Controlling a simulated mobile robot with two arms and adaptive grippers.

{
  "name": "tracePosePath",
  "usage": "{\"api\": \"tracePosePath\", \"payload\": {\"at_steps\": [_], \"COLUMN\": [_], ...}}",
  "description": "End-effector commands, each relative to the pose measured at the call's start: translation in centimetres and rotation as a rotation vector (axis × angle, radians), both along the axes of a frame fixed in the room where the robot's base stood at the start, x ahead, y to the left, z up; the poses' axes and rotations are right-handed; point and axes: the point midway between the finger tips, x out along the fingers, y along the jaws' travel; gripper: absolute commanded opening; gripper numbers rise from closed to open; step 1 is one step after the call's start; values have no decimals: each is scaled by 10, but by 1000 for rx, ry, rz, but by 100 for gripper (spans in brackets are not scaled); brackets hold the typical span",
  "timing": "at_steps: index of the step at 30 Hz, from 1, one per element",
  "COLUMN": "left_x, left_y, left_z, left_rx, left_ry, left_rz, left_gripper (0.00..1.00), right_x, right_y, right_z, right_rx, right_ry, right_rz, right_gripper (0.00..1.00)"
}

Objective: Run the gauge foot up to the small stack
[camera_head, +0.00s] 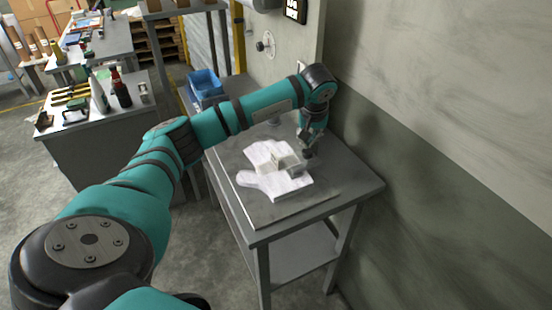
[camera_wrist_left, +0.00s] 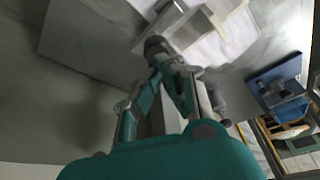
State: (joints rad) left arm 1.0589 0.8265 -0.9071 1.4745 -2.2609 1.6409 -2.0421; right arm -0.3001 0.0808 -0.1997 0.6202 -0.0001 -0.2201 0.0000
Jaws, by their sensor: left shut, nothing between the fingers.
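White glove-shaped sheets (camera_head: 270,184) lie flat on a grey plate on the table; I cannot tell how many are stacked. They also show in the wrist view (camera_wrist_left: 222,40). A small pale grey block-like device (camera_head: 285,161), which looks like the gauge, stands at their right side. It also shows in the wrist view (camera_wrist_left: 190,28); its foot is not clear. My left gripper (camera_head: 309,153) is shut and empty, low beside the device's right end. In the wrist view its fingertips (camera_wrist_left: 166,60) meet at a dark rounded end; I cannot tell whether they touch it.
The grey table (camera_head: 360,186) stands against the wall, with bare top in front and to the right. A blue bin (camera_head: 205,84) stands behind it at left. Further left is a bench (camera_head: 80,135) with bottles and tools. A dial (camera_head: 266,45) is on the wall.

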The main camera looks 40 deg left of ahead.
Motion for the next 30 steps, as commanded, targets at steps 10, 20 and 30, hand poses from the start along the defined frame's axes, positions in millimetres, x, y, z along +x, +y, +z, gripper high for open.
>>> {"api": "tracePosePath", "payload": {"at_steps": [10, 20, 30], "left_x": [0, 0, 0], "left_y": [0, 1, 0], "left_z": [32, 59, 86], "left_rx": [1, 0, 0], "left_ry": [-1, -2, -2], "left_rz": [0, 1, 1], "left_gripper": [0, 0, 0], "right_x": [0, 0, 0], "right_y": [0, 0, 0], "right_z": [22, 41, 60], "right_rx": [0, 0, 0], "right_ry": [0, 0, 0], "right_rz": [0, 0, 0], "right_gripper": [40, 40, 40]}}
